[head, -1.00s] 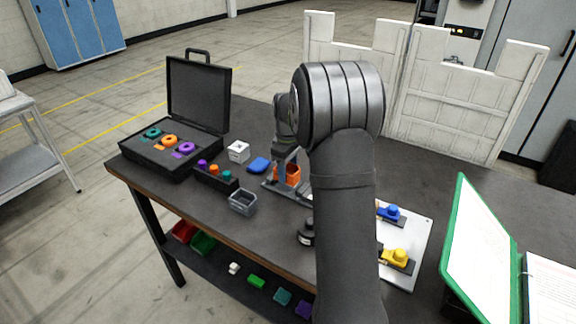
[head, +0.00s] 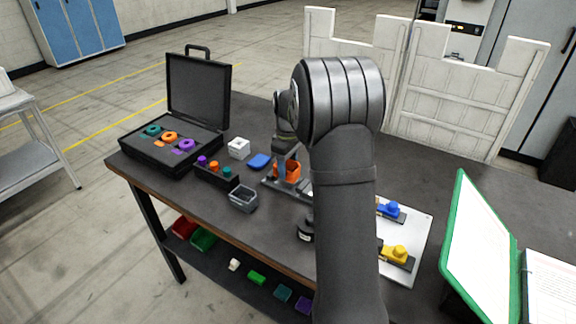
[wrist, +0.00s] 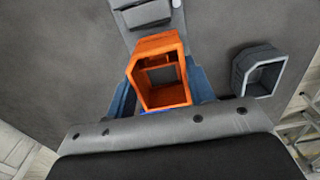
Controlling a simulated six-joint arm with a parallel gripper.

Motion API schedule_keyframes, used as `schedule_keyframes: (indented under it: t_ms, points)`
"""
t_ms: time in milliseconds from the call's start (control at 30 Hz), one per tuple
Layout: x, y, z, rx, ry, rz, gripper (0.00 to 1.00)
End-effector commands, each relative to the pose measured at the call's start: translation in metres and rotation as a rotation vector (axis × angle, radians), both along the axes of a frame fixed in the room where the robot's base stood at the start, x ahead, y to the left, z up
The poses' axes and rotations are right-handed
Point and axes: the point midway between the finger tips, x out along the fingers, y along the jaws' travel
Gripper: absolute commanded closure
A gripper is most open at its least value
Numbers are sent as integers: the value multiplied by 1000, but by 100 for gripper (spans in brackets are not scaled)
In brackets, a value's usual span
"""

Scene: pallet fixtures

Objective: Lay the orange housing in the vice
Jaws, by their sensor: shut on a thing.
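The orange housing (head: 291,174) is a hollow, open-ended block at the middle of the table in the head view. My gripper (head: 286,160) points down from above and is shut on it. In the wrist view the orange housing (wrist: 143,91) sits between two bluish fingers, its opening facing the camera. The grey vice (head: 271,186) lies at the housing in the head view, partly hidden by my arm. Part of what looks like the vice (wrist: 146,15) shows beyond the housing in the wrist view. I cannot tell whether the housing touches the vice floor.
A small grey bin (head: 243,199) stands front left of the vice, also in the wrist view (wrist: 240,76). A blue block (head: 259,161), a white cube (head: 238,149) and a black rack (head: 216,179) are left. An open case (head: 150,160) is farther left. A white board (head: 418,240) lies right.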

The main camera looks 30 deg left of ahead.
Motion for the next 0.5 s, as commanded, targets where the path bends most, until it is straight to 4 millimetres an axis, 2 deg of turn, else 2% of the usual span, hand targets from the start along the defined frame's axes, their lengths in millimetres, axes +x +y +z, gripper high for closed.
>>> schedule_keyframes:
  t_ms: [500]
  points:
    - [0, 0, -9, 0, 0, 0, 76]
